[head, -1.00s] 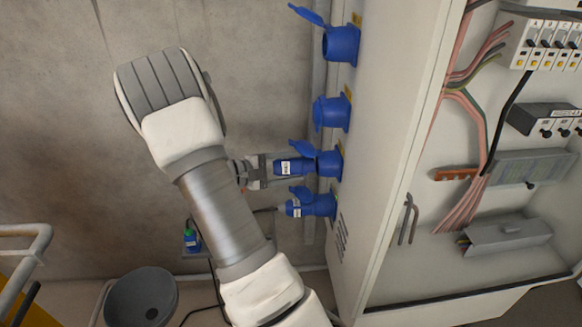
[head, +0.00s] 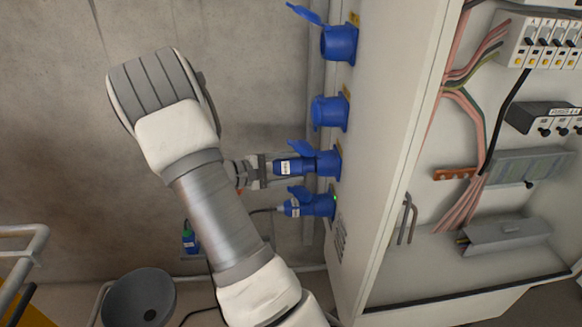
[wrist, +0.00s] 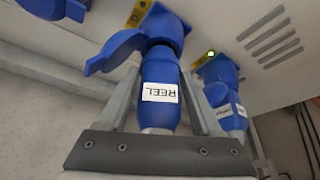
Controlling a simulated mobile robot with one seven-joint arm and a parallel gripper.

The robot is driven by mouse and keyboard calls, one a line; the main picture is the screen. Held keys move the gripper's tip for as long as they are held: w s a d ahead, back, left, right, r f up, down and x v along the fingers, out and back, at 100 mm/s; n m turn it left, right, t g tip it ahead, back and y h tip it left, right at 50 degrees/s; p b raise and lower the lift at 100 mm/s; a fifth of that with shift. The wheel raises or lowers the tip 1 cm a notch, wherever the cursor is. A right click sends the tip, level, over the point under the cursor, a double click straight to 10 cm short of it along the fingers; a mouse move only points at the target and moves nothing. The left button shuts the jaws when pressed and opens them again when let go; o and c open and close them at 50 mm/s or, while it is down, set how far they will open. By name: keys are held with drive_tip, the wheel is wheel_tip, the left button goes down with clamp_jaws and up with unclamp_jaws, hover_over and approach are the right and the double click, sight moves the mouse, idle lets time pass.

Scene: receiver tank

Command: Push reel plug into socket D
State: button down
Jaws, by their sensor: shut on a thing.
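The blue reel plug (head: 290,167) has a white label reading REEL in the wrist view (wrist: 160,73). My gripper (wrist: 163,98) is shut on it, one finger on each side; in the head view my gripper (head: 262,170) comes from the left. Socket D (wrist: 157,22), blue with a yellow D tag, is on the cabinet's side; it is third from the top in the head view (head: 328,162). Its lid (wrist: 112,50) is swung open. The plug is lined up with the socket and its front end meets the mouth. I cannot tell how deep it sits.
Just below, another blue plug (head: 296,207) sits in the lowest socket (head: 322,204), with a small light beside it. It is close to my right finger in the wrist view (wrist: 227,112). Two more sockets (head: 340,42) (head: 330,113) are above. A grey bin (head: 140,300) stands lower left.

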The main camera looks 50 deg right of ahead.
drive_tip(key=shift+s+d+b, duration=0.35)
drive_tip(key=shift+s+d, duration=0.6)
drive_tip(key=shift+d, duration=0.1)
idle(0.4)
drive_tip(key=shift+c, duration=0.2)
unclamp_jaws()
drive_tip(key=shift+o, duration=0.2)
drive_tip(key=shift+d+r, duration=0.1)
drive_tip(key=shift+w+r, duration=0.1)
drive_tip(key=p+v, duration=0.2)
drive_tip(key=v, duration=1.5)
drive_tip(key=shift+a+p, duration=0.3)
drive_tip(key=shift+p, duration=0.05)
